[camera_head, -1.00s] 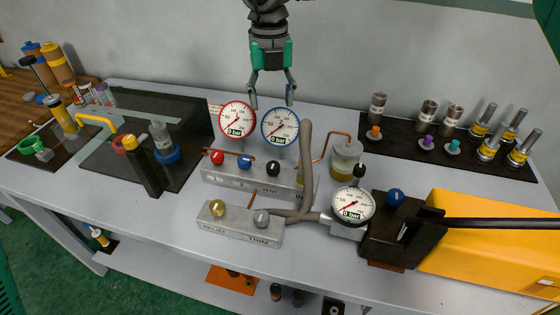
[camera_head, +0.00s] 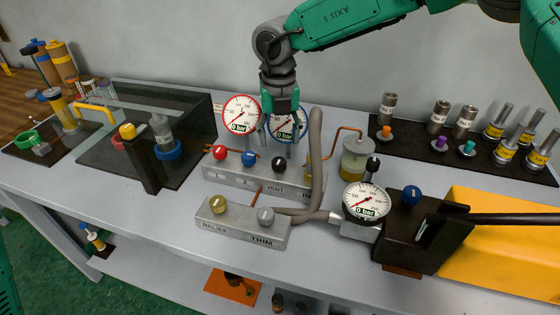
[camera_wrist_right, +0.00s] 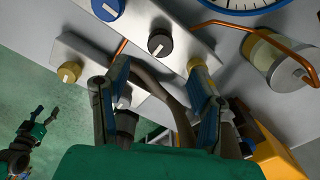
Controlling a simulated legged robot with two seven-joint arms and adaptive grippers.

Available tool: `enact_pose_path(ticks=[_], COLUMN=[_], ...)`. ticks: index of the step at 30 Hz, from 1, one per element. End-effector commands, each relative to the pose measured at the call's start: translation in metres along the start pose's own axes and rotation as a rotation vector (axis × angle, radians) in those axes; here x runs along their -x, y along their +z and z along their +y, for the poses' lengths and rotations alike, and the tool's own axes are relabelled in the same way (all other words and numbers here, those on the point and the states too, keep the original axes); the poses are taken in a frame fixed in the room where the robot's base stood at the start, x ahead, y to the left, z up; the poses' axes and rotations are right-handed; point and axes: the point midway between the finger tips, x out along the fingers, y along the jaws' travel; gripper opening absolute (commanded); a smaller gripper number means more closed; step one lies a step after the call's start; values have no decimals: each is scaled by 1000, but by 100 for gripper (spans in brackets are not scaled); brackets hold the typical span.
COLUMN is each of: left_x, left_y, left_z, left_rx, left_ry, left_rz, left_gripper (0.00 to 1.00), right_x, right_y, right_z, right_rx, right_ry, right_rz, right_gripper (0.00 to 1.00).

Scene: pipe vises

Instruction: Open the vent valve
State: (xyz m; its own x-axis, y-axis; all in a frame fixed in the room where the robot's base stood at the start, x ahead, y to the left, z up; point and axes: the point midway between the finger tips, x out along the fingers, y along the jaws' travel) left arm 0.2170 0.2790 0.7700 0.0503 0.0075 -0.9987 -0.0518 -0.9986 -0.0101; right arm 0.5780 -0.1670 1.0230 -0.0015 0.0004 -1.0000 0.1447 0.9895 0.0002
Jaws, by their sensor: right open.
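The vent valve is a black knob (camera_head: 278,165) on the grey manifold block (camera_head: 230,173), above the VENT label. Its black knob also shows in the right wrist view (camera_wrist_right: 160,42), with a pale mark on its face. My right gripper (camera_head: 279,150) is open, pointing down just above the knob, in front of the blue-rimmed gauge (camera_head: 293,122), which it partly hides. In the wrist view its blue-padded fingers (camera_wrist_right: 160,78) are apart with nothing between them; the knob lies beyond the tips. A small green-and-grey gripper, apparently my left (camera_wrist_right: 30,140), shows at the lower left.
Red (camera_head: 220,153) and blue (camera_head: 249,158) knobs sit left of the vent knob. A thick grey hose (camera_head: 315,150) rises close on its right. The front block (camera_head: 240,228) carries RELIEF and TRIM knobs. A red-rimmed gauge (camera_head: 241,112) stands behind. A black vise (camera_head: 420,230) stands right.

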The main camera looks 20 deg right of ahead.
Motion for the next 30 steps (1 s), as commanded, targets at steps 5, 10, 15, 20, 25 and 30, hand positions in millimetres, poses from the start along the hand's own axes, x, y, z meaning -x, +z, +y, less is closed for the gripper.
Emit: enact_pose_path(ticks=[5,10,15,20,25,30], left_x=[0,1,1,1,1,1], left_y=[0,0,0,0,0,0], left_z=[0,0,0,0,0,0], left_rx=[1,1,0,0,0,1], left_ry=[0,0,0,0,0,0], left_rz=[0,0,0,0,0,0], left_gripper=[51,51,51,51,51,51], right_x=[-39,-64,-75,-77,-76,-76], right_y=[0,0,0,0,0,0], right_z=[-2,-3,-3,-2,-1,-2], right_rx=[2,1,1,1,1,1], right_ry=[0,3,3,2,1,3], right_rz=[2,0,-1,-2,-2,-1], right_gripper=[51,51,51,51,40,2])
